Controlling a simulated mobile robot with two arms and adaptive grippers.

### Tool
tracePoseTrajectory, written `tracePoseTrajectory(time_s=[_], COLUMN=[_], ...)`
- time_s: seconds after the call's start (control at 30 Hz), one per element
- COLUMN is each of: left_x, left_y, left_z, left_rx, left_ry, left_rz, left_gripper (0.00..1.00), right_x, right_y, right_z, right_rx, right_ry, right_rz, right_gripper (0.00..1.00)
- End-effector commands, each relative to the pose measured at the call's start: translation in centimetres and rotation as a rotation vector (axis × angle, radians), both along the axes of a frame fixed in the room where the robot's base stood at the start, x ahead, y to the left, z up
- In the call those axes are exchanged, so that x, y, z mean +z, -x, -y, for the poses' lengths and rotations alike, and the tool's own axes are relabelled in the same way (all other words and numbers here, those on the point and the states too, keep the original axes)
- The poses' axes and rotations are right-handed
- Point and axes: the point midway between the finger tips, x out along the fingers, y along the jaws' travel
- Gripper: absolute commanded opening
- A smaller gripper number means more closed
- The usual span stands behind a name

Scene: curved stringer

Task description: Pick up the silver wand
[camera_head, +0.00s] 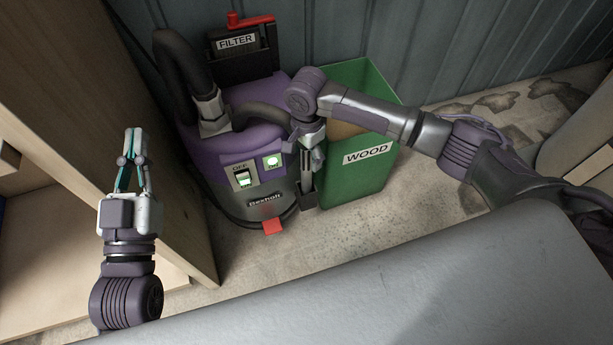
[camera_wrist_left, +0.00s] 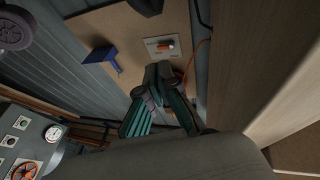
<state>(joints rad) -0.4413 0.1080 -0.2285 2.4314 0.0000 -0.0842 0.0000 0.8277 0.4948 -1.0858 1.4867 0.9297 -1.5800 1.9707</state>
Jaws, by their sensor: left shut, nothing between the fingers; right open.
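The silver wand (camera_head: 305,176) appears as a slim upright metal tube at the right side of the purple and silver vacuum (camera_head: 243,140), with a dark foot at its bottom. A black hose runs from the vacuum towards its upper end. My right gripper (camera_head: 313,135) points down at the upper part of the wand, below my purple wrist, which partly hides both. It is open; whether it touches the wand is unclear. My left gripper (camera_head: 137,138) is shut and empty, well to the left, pointing up the picture. Its green-padded fingers also show in the left wrist view (camera_wrist_left: 160,105).
A green bin (camera_head: 358,185) labelled WOOD stands close to the right of the wand. A wooden cabinet side (camera_head: 150,130) stands between my left gripper and the vacuum. A grey rounded surface (camera_head: 390,290) fills the front. Bare floor (camera_head: 440,195) shows right of the bin.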

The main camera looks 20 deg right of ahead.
Motion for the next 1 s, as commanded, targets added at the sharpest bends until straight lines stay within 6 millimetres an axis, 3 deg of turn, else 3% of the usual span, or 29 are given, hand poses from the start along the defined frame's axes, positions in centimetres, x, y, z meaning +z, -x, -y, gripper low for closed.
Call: tracePoseTrajectory(time_s=[0.23,0.57,0.93,1.0], left_x=[3.6,4.4,4.3,4.3], left_y=[1.8,2.2,2.2,2.2], left_z=[0.1,0.1,0.1,0.1], left_rx=[-0.014,-0.017,-0.015,-0.015], left_ry=[0.068,0.080,0.079,0.079], left_rz=[0.240,0.283,0.281,0.280], left_gripper=[0.00,0.00,0.00,0.00], right_x=[-2.1,-2.3,-2.3,-2.2], right_y=[0.0,0.0,0.0,0.0], right_z=[0.0,0.0,0.0,0.0], right_rx=[0.000,0.000,0.000,0.000], right_ry=[0.001,0.001,0.001,0.000], right_rz=[0.000,0.000,0.000,0.001], right_gripper=[0.65,0.65,0.05,0.00])
